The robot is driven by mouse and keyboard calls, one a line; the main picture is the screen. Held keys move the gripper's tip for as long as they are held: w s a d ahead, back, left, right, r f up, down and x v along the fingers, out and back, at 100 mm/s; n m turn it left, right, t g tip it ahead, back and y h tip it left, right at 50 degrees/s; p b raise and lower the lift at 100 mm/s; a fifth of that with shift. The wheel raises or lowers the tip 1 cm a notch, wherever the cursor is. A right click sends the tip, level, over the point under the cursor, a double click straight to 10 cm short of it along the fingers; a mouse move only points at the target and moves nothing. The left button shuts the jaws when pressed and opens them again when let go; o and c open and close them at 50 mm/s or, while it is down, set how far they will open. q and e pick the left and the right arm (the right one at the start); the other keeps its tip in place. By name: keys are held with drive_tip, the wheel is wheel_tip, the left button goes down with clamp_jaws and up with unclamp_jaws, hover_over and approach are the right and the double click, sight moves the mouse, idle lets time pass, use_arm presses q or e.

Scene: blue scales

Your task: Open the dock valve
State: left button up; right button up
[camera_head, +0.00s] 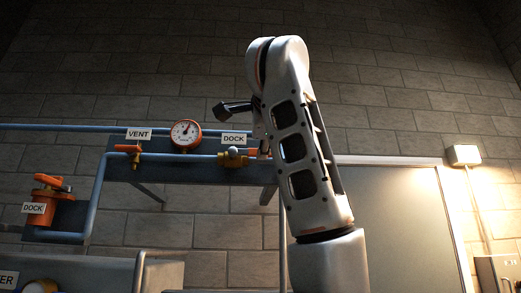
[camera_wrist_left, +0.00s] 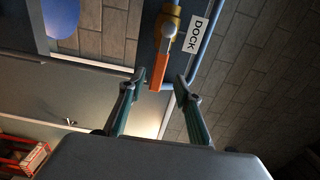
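The dock valve (camera_head: 232,158) is brass with an orange lever, on a blue pipe below a white DOCK label (camera_head: 234,139). In the head view the lever points right and its end is hidden behind my arm. In the left wrist view the brass valve body (camera_wrist_left: 171,22) is at the top, and its orange lever (camera_wrist_left: 160,68) points down toward my left gripper (camera_wrist_left: 158,84). The gripper is open, with one finger on each side of the lever's end. No contact is visible. In the head view my arm mostly hides this gripper. My right gripper is not in view.
A vent valve (camera_head: 130,150) with an orange lever and a round gauge (camera_head: 185,134) sit on the same pipework to the left. An orange dock fitting (camera_head: 47,190) is lower left. A grey door (camera_head: 395,220) and a lit wall lamp (camera_head: 464,155) are on the right.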

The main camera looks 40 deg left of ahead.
use_arm(q)
drive_tip(key=v, duration=0.5)
drive_tip(key=shift+s, duration=0.1)
idle(0.4)
